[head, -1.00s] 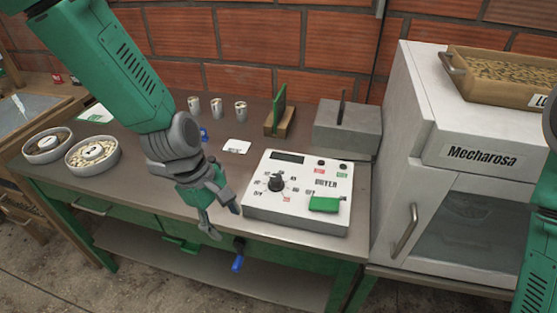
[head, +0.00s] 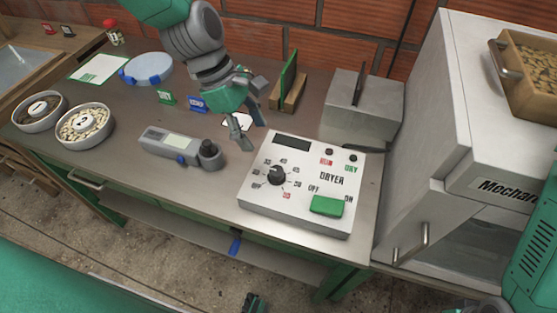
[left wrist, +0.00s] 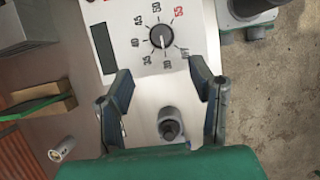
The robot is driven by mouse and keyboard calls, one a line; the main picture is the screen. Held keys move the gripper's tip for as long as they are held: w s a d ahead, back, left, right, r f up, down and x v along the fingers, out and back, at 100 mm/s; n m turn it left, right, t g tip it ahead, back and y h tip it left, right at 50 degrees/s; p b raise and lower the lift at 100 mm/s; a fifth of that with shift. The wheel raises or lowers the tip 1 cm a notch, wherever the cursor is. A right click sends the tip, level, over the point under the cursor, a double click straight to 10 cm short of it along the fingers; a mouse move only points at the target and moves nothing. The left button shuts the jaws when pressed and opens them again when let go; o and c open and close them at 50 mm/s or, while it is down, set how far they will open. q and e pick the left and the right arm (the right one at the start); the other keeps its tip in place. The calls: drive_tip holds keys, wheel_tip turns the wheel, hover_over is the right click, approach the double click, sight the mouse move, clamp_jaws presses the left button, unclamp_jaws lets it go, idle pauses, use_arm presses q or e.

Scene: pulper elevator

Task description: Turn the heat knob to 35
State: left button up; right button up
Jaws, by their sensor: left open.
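The white dryer panel (head: 258,208) lies on the bench with a black heat knob (head: 277,176) at its left. Temperature numbers ring the knob; its exact setting is too small to read. My left gripper (head: 247,121) is open and empty, held up beyond the panel's far left corner, apart from the knob. In the left wrist view, the knob (left wrist: 161,37) sits beyond the open fingertips (left wrist: 157,75), with the dial numbers around it.
A grey meter with a round cup (head: 210,156) stands left of the panel. A green switch (head: 326,205) is at the panel's lower right. A grey box (head: 355,120) and wooden stand (head: 288,97) are behind. The white Mecharosa machine (head: 440,130) stands right.

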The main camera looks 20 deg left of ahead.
use_arm(q)
hover_over(276, 170)
drive_tip(key=a, duration=0.3)
wheel_tip(276, 170, down, 5)
drive_tip(key=shift+s+a+f, duration=0.1)
drive_tip(key=shift+f, duration=0.1)
drive_tip(key=d+f, duration=0.4)
drive_tip(key=f, duration=0.1)
drive_tip(key=shift+a+f, duration=0.15)
drive_tip(key=shift+f, duration=0.1)
drive_tip(key=shift+a+f, duration=0.1)
drive_tip(key=shift+a, duration=0.45)
clamp_jaws()
drive_tip(key=shift+d, duration=0.3)
